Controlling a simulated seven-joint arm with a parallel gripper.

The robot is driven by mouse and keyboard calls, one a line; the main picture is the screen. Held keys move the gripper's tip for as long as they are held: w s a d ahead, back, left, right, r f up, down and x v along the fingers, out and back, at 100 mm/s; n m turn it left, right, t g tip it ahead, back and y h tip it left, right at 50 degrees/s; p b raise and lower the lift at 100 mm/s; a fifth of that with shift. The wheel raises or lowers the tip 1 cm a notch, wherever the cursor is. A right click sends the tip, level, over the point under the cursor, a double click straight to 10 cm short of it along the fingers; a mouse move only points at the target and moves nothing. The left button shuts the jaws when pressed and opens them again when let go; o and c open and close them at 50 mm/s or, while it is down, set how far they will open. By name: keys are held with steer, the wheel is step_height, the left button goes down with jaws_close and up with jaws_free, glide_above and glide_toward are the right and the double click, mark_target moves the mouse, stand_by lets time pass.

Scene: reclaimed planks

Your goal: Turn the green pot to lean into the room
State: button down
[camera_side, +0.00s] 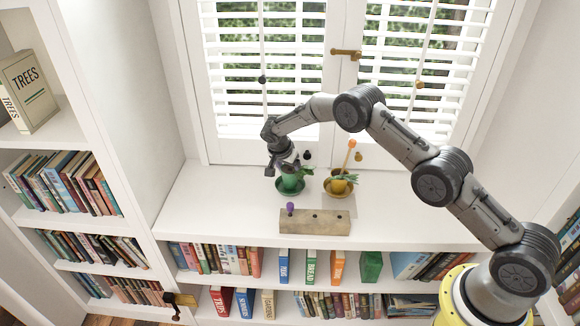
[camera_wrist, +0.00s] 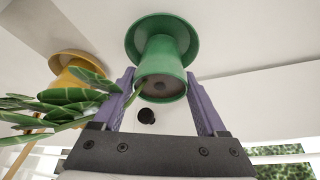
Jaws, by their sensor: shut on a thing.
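The green pot (camera_side: 290,182) stands at its green saucer on the white sill, below the shuttered window. My gripper (camera_side: 286,166) reaches down over it from the window side. In the wrist view, the two purple fingers (camera_wrist: 161,88) are shut on the green pot (camera_wrist: 160,52), one on each side. The pot's leaves (camera_wrist: 75,97) stretch to the left in the wrist view, towards the yellow pot (camera_wrist: 77,68). In the side view the leaves (camera_side: 305,171) point to the right. The fingers' contact is mostly hidden in the side view.
The yellow pot (camera_side: 338,187) with a plant and an orange-tipped stick (camera_side: 350,153) stands close on the right. A wooden block (camera_side: 322,222) with holes and a purple piece (camera_side: 290,208) lies in front. The sill is clear farther left and right.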

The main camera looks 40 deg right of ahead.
steer(key=shift+f, duration=0.35)
jaws_free()
